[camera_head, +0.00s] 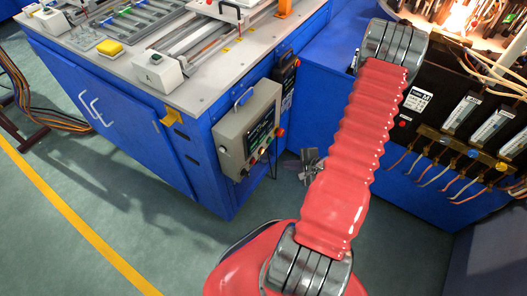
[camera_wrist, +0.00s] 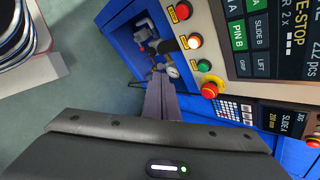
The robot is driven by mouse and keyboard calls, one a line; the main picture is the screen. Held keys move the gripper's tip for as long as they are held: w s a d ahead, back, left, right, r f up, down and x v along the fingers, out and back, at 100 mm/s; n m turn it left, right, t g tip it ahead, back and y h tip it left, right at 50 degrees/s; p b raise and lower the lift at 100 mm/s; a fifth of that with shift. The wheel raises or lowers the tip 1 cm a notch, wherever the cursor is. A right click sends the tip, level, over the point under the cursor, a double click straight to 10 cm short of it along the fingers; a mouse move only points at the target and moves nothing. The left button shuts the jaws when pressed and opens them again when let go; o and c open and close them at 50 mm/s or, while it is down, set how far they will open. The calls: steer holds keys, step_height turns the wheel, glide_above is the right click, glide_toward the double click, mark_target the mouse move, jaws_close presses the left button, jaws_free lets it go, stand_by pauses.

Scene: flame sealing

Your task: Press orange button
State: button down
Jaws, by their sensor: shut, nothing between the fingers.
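The control panel (camera_head: 250,130) is a grey box on the front of the blue machine. My gripper (camera_wrist: 160,76) is shut and empty, to the left of the button column, apart from the buttons in the picture. In the head view my gripper (camera_head: 311,158) shows partly behind my red arm, right of the panel.
The blue machine (camera_head: 130,120) carries the panel. A second blue machine with cables and drives (camera_head: 470,115) stands at right. A keypad (camera_wrist: 232,108) and another display (camera_wrist: 285,120) lie beside the knob. Green floor is open at the lower left.

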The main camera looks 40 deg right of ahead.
steer(key=w+a, duration=0.2)
steer(key=w, duration=0.5)
steer(key=shift+a, duration=0.3)
steer(key=shift+w, duration=0.2)
stand_by(1.7)
steer(key=shift+w+a, duration=0.15)
steer(key=shift+w, duration=0.1)
steer(key=shift+w+a, duration=0.15)
steer(key=shift+w, duration=0.25)
stand_by(1.0)
steer(key=shift+s, duration=0.1)
steer(key=shift+s+d, duration=0.3)
steer(key=shift+s, duration=0.45)
steer(key=shift+s+d, duration=0.3)
steer(key=shift+s, duration=0.5)
steer(key=shift+s+d, duration=0.25)
steer(key=shift+s, duration=0.5)
steer(key=shift+s+d, duration=0.3)
steer(key=shift+s, duration=0.5)
